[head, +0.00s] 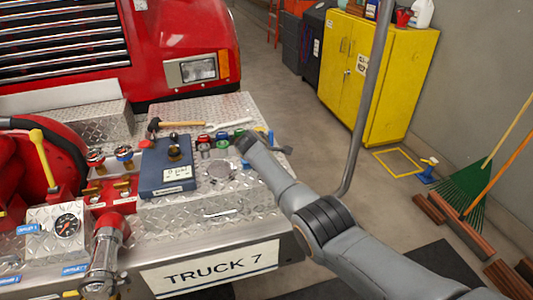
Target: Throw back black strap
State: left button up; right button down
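A black curved band (65,138), which may be the black strap, runs over the red rounded part at the left edge of the truck's bumper. I cannot tell whether it is fastened. My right arm reaches in from the lower right, and its gripper (243,143) is over the diamond-plate deck, close to a row of small coloured fittings (222,138). The gripper is small and dark here, so its fingers cannot be made out. It is well to the right of the black band. My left gripper is not in view.
A blue box (167,168) with a black knob sits mid-deck. A hammer (175,124) and wrench (230,124) lie behind it. A grey pole (368,100) rises at right, before a yellow cabinet (395,75).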

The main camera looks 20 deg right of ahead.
jog(key=shift+w+a, duration=0.1)
dwell(0.3)
jog(key=c, duration=1.4)
grip_release()
jog(key=shift+c, duration=0.2)
jog(key=shift+w+f, duration=0.3)
jog(key=shift+s+r, duration=0.15)
jog(key=shift+v, duration=5.85)
